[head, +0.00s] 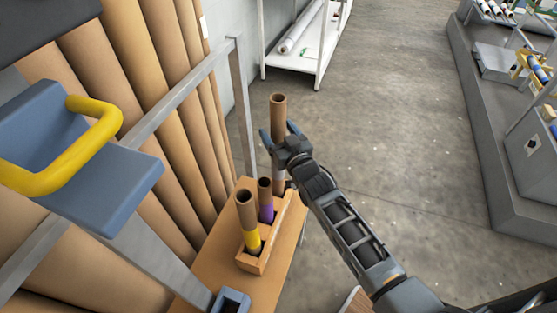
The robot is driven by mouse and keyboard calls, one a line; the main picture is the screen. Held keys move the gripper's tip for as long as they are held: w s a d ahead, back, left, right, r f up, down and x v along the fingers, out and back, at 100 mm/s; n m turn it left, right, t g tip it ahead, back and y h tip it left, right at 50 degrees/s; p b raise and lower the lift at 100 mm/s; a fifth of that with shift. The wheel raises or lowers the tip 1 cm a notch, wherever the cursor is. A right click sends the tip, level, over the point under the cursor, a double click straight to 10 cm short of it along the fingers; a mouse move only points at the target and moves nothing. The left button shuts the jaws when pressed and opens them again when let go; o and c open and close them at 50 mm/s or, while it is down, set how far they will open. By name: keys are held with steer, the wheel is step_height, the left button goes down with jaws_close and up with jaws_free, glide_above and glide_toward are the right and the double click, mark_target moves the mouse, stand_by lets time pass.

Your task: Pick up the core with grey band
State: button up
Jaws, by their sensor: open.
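A tall brown cardboard core (278,112) stands upright at the far end of a small wooden holder (262,262). A pale greyish part shows low on it, below my gripper, and looks like the grey band. My gripper (279,135) is open at the core's middle height, with one blue fingertip on each side of it. The gripper body hides part of the core, and I cannot tell whether the fingers touch it. A core with a purple band (266,213) and a core with a yellow band (252,238) stand nearer in the same holder.
The holder sits on a narrow wooden surface (262,288). Large brown rolls (130,60) lean behind a metal rail on the left. A blue part with a yellow handle (95,150) is at the near left. A white shelf (300,60) stands behind. Open concrete floor lies to the right.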

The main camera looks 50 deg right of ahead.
steer(key=shift+x, duration=0.85)
jaws_close()
steer(key=shift+w+r, duration=0.1)
step_height(320, 180, up, 18)
steer(key=p, duration=0.1)
stand_by(0.7)
